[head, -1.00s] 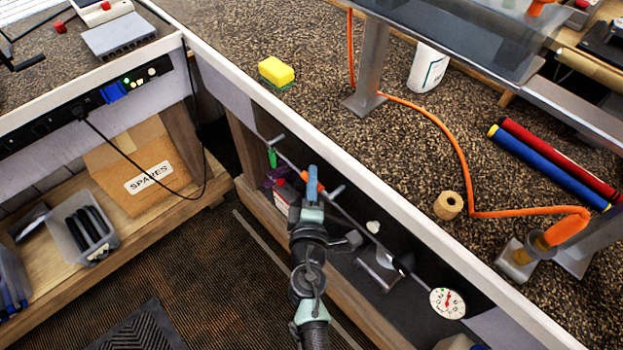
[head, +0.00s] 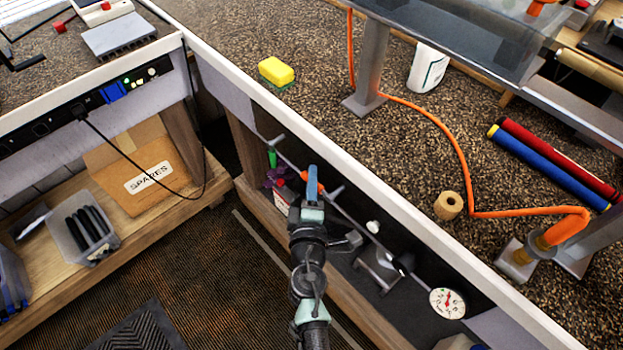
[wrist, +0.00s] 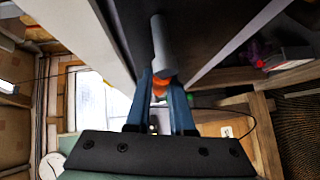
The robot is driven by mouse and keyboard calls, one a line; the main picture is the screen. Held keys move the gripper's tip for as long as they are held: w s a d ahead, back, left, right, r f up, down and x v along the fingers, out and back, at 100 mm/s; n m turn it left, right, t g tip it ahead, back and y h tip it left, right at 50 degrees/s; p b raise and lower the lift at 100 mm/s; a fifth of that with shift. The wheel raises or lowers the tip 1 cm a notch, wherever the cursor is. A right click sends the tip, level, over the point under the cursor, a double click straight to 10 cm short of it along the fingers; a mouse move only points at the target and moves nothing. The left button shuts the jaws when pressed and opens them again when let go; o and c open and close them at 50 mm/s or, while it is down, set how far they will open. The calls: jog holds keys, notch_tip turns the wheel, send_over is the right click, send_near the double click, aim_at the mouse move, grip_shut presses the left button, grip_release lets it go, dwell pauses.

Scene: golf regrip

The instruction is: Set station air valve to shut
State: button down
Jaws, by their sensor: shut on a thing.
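The station air valve's orange handle (head: 304,176) shows beside my fingers, on the grey pipe (head: 348,215) that runs under the bench edge. My gripper (head: 313,172) has blue fingers and is shut on the handle. In the wrist view the handle (wrist: 160,84) shows as orange between the two fingertips (wrist: 161,78), with a grey rounded pipe end (wrist: 162,45) just above. The fingers hide much of the handle, so its exact angle is unclear. A round white gauge (head: 447,303) with a red needle sits at the pipe's lower right end.
The white bench edge (head: 400,215) runs close above my gripper. A white knob (head: 373,227) and a grey bracket (head: 378,270) sit to its right under the bench. Coloured items, including a red and white box (head: 283,197), stand behind it at left.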

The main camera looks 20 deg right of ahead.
jog(key=shift+r+p, duration=0.1)
jog(key=shift+p, duration=0.8)
jog(key=g+p, duration=0.1)
jog(key=p, duration=0.1)
jog(key=shift+n+p, duration=0.35)
jog(key=shift+n, duration=0.05)
jog(key=g+p, duration=0.1)
jog(key=p, duration=0.1)
jog(key=f+n+g+p, duration=0.1)
jog(key=p, duration=0.2)
jog(key=shift+s, duration=0.15)
jog(key=f+n+g+p, duration=0.1)
jog(key=p, duration=0.1)
jog(key=shift+s+d+p, duration=0.1)
jog(key=shift+s+p, duration=0.05)
jog(key=shift+p, duration=0.25)
jog(key=s+d+f+n+g+h, duration=0.1)
jog(key=s+f+n+g+h, duration=0.1)
jog(key=g, duration=0.7)
jog(key=shift+s+d+f+n+g, duration=0.3)
jog(key=shift+s+f+n, duration=0.55)
jog(key=shift+s+n, duration=0.65)
jog(key=shift+w, duration=0.15)
